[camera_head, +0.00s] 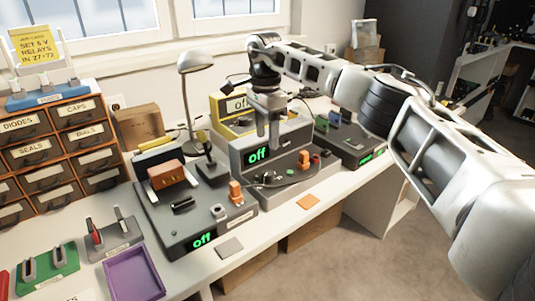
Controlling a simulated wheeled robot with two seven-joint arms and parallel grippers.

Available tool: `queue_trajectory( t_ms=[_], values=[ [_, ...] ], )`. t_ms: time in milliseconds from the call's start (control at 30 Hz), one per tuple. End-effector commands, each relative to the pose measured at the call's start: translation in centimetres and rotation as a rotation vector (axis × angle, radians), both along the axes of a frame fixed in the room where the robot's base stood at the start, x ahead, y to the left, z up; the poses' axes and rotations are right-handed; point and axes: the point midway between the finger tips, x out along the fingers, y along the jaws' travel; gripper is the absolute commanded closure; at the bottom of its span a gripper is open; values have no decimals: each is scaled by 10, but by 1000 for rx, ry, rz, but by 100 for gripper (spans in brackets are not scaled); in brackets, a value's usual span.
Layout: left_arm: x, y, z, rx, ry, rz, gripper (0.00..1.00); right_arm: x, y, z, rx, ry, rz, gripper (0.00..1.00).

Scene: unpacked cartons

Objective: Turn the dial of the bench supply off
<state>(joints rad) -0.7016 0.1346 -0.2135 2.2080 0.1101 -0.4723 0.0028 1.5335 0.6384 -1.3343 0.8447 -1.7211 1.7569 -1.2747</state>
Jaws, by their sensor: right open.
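Several boxy instruments stand on the bench; their labels are too small to read, so I cannot tell by name which is the bench supply. A grey instrument (243,161) in the middle shows a green "off" on its display (258,154) and has an orange knob (304,160). A dark instrument (175,228) nearer the front also shows a green "off" (202,240), with an orange knob (236,191) at its right. My right gripper (268,143) is open, pointing down over the grey instrument, apart from its orange knob. My left gripper is out of view.
Another dark instrument (345,144) with a green display stands at the right, and a yellow one (225,112) behind. A lamp (196,65) rises at the back. Drawers (50,157) and a purple tray (134,275) are at the left. An orange pad (307,201) lies near the front edge.

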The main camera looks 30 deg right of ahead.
Motion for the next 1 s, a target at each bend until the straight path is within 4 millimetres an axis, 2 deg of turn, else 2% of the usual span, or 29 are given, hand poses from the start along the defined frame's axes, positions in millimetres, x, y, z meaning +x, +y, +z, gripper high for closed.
queue_trajectory(
  t_ms=[33,100,333,1000],
  values=[
    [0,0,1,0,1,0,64,1,0,14,1,-4,0,49],
    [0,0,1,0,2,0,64,2,0,27,1,-3,-1,49],
    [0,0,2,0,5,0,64,3,0,54,1,0,1,49],
    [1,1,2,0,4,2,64,3,0,58,0,0,1,49]
  ],
)
